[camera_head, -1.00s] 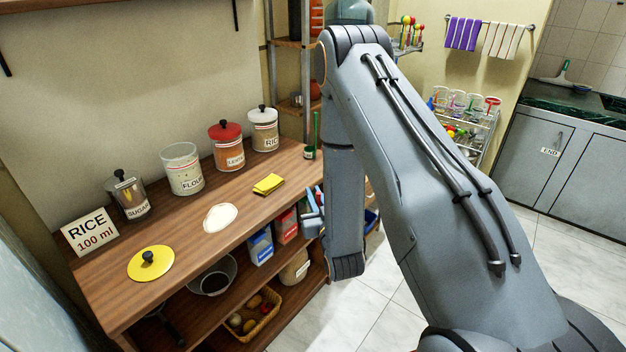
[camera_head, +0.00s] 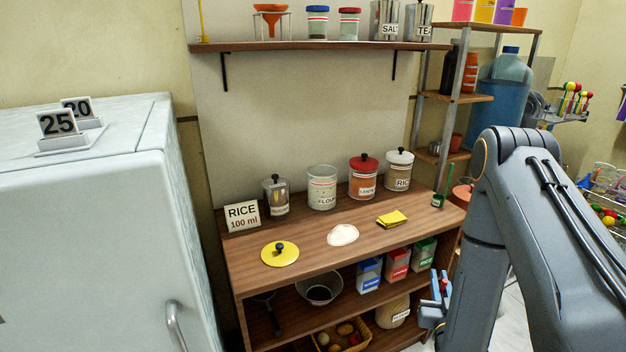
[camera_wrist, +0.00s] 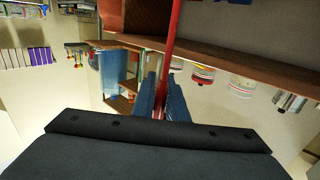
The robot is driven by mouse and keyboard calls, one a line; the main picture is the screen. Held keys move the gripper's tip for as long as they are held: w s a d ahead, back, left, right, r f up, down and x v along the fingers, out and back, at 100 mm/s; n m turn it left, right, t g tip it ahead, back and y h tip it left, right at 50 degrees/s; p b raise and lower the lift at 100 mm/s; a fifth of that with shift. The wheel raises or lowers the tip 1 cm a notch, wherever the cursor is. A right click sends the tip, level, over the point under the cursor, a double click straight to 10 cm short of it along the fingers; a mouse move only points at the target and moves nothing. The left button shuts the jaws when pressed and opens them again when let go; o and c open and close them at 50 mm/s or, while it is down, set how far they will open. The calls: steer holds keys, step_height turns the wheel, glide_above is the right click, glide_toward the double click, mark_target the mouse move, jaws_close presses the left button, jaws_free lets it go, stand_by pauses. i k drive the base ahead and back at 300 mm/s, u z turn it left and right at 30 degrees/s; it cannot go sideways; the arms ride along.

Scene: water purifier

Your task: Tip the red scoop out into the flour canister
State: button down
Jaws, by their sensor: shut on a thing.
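The flour canister (camera_head: 322,187) stands upright on the wooden counter between the sugar and red-lidded canisters, with no lid on it. It also shows in the wrist view (camera_wrist: 241,86), where the scene looks upside down. My gripper (camera_head: 437,305) is at the right of the counter, lower than its top and well away from the canister. In the wrist view my gripper (camera_wrist: 162,100) is shut on the long red handle of the red scoop (camera_wrist: 172,40). The scoop's bowl and contents are not visible. A bit of red shows between the fingers in the head view.
A white powder patch (camera_head: 343,235), yellow lid (camera_head: 280,254), yellow cloth (camera_head: 392,218) and "RICE 100 ml" sign (camera_head: 242,216) lie or stand on the counter. A shelf (camera_head: 320,46) hangs above the canisters. A fridge (camera_head: 90,230) stands at left, a rack (camera_head: 468,97) at right.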

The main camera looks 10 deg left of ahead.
mark_target(322, 179)
steer(key=k, duration=0.2)
steer(key=z, duration=1.6)
steer(key=i, duration=1)
steer(key=u, duration=2.75)
